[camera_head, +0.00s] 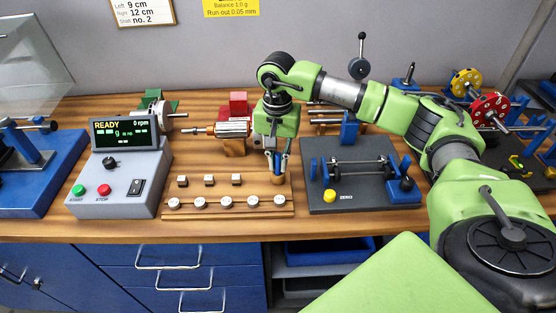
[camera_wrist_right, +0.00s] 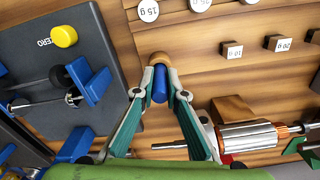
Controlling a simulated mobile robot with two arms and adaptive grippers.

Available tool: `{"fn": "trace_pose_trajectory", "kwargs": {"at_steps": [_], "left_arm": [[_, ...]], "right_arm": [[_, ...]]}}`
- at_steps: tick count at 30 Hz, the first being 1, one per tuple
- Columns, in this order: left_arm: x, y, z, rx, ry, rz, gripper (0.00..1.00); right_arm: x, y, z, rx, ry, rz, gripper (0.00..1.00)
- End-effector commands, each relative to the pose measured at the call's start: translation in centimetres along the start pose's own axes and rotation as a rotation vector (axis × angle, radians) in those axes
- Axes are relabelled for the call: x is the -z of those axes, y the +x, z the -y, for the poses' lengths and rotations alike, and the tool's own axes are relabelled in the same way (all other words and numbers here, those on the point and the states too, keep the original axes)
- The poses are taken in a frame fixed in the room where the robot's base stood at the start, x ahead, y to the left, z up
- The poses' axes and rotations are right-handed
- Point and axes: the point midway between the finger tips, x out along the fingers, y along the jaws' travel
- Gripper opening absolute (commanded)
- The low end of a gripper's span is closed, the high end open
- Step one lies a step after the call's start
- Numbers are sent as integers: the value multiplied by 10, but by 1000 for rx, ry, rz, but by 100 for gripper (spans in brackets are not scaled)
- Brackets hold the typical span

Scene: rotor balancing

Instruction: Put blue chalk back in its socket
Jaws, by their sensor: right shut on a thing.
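The blue chalk (camera_wrist_right: 160,84) stands between the fingertips of my right gripper (camera_wrist_right: 161,74), which is shut on it. In the head view the right gripper (camera_head: 278,168) points down at the right end of the wooden weight board (camera_head: 228,193). A small round wooden socket (camera_wrist_right: 160,58) is right at the chalk's far end in the wrist view. The chalk's end meets or overlaps it; how deep it sits is hidden. The socket also shows below the fingertips in the head view (camera_head: 278,179). My left gripper is not in view.
Several round and square weights (camera_head: 199,202) are on the board left of the gripper. A dark balancing stand (camera_head: 330,199) with a yellow ZERO button is close on the right. A copper-ended rotor (camera_head: 232,129) lies behind. A grey control box (camera_head: 120,180) stands further left.

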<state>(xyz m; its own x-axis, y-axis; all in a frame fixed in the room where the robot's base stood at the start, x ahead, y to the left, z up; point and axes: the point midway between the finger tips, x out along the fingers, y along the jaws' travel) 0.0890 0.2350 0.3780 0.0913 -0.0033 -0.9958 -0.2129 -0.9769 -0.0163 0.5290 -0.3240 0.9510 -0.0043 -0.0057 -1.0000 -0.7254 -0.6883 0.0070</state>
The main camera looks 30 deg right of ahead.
Motion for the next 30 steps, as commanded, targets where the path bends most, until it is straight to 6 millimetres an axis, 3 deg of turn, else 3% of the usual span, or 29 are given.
{"fn": "trace_pose_trajectory", "kwargs": {"at_steps": [10,11,12,13,23,30], "left_arm": [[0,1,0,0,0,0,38],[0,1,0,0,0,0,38],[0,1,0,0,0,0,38],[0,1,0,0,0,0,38],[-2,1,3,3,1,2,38],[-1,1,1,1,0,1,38]], "right_arm": [[0,2,0,0,0,0,0],[0,2,0,0,0,0,20],[0,2,0,0,0,0,30],[0,2,0,0,0,0,32],[0,0,0,0,0,0,32],[1,-31,1,4,0,-4,32]]}}
